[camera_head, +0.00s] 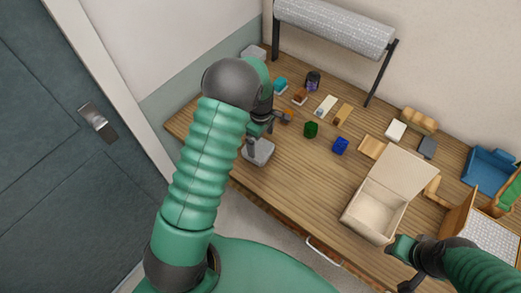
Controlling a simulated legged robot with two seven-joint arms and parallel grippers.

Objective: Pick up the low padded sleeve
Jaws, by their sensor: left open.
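I cannot tell for sure which object is the low padded sleeve; the pieces on the table are small in this view. My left gripper (281,120) is open above the back left part of the wooden table, close to a small orange-brown piece (289,114). My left arm hides part of the table's left side. My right gripper (402,265) is at the table's front edge, in front of the open carton; its fingers are too unclear to read.
The open cardboard carton (376,208) stands front right. A grey tray (259,152) lies left. A bubble-wrap roll (335,25) hangs behind. A blue bin (487,170) stands right. The front middle is clear.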

